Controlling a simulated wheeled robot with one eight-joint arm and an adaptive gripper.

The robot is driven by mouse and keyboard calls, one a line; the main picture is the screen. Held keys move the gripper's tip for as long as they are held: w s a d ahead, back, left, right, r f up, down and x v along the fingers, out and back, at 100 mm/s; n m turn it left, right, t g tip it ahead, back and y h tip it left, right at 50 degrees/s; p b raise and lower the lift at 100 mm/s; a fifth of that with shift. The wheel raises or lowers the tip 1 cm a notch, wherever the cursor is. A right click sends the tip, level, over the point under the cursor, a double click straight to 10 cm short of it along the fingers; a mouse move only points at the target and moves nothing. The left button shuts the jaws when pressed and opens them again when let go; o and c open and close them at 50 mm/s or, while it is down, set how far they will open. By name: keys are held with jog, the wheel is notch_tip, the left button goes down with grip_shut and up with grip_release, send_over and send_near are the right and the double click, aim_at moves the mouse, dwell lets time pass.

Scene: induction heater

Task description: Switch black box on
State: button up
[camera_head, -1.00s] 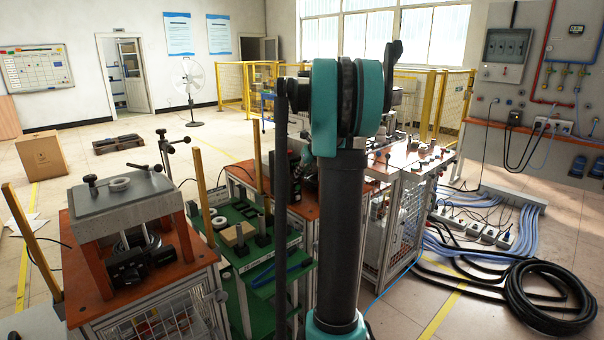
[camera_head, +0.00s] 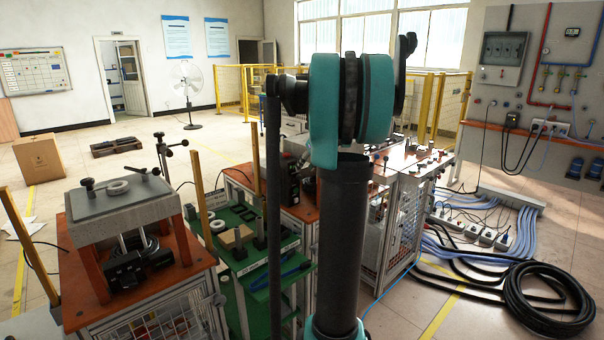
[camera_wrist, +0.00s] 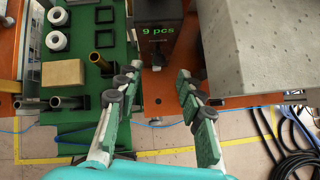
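In the head view a dark box (camera_head: 288,182), probably the same one, shows partly behind my arm. My gripper is hidden there.
A green table (camera_wrist: 112,30) with white rings, black square frames and a tan block (camera_wrist: 62,73) lies left of the box. A grey block (camera_wrist: 262,45) stands close on the right. Black cables (camera_head: 545,300) lie on the floor at right.

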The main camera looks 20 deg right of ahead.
jog(key=v, duration=0.5)
dwell(0.4)
jog(key=s+a+f+n+g, duration=0.2)
jog(key=s+a+f+n, duration=1)
jog(key=a+n, duration=0.35)
jog(key=s+a+f+n, duration=0.3)
jog(key=s+f+n, duration=0.4)
jog(key=s+n, duration=0.3)
jog(key=s+a+f+n+g+h, duration=0.1)
jog(key=s+a+f+n, duration=0.3)
jog(key=s+f+n, duration=0.3)
jog(key=s+n, duration=0.2)
jog(key=n, duration=0.1)
jog(key=shift+s+f, duration=0.35)
jog(key=shift+f, duration=0.05)
